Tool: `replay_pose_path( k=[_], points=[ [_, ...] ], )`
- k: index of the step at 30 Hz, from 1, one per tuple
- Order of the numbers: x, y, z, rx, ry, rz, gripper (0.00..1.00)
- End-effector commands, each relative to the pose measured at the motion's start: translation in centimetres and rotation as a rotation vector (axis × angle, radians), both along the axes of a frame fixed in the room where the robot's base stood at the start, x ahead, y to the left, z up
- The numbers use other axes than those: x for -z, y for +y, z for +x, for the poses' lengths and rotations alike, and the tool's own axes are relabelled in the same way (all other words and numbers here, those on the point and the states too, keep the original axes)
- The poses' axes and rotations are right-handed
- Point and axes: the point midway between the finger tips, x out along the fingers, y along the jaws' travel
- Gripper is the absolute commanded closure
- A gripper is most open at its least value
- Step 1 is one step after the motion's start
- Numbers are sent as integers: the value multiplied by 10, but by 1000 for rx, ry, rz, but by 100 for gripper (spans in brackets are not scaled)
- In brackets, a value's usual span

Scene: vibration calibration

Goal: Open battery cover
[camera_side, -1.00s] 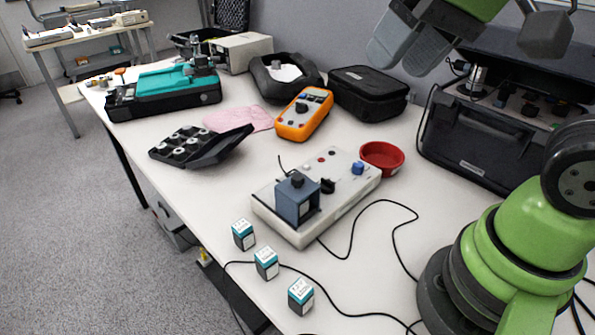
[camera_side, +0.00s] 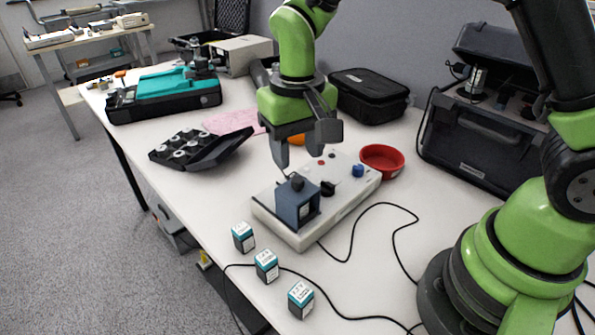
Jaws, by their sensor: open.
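A light grey control box (camera_side: 345,198) with knobs and buttons lies on the table. A dark blue-grey block with a black knob on top, which looks like the battery cover (camera_side: 297,202), sits at its near left end. My gripper (camera_side: 296,165) points down above the box, just behind and above the block. Its fingers are apart, with nothing visible between them, and it does not appear to touch the block. Three small teal-and-white batteries (camera_side: 243,236), (camera_side: 267,265), (camera_side: 300,298) stand in a row on the table in front of the box.
A red bowl (camera_side: 382,160) stands right of the box. A black cable (camera_side: 378,205) runs over the table. An open black case (camera_side: 200,150) lies to the left. A black pouch (camera_side: 368,95) and an orange meter (camera_side: 297,140), mostly hidden by my gripper, lie behind. A large dark case (camera_side: 480,135) stands at right.

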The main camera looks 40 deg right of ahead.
Motion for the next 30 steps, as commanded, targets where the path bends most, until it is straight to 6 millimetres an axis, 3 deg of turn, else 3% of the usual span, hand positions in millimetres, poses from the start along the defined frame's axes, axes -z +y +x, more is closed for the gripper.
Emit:
replay_pose_path(
  k=[3,9,19,20,26,30],
  points=[
    [22,0,-1,0,6,-2,52],
    [44,0,0,1,2,1,52],
    [49,0,0,1,-1,1,52],
    [49,0,0,1,-1,1,54],
    [49,0,0,1,-1,1,100],
    [49,0,0,1,-1,2,100]
  ],
)
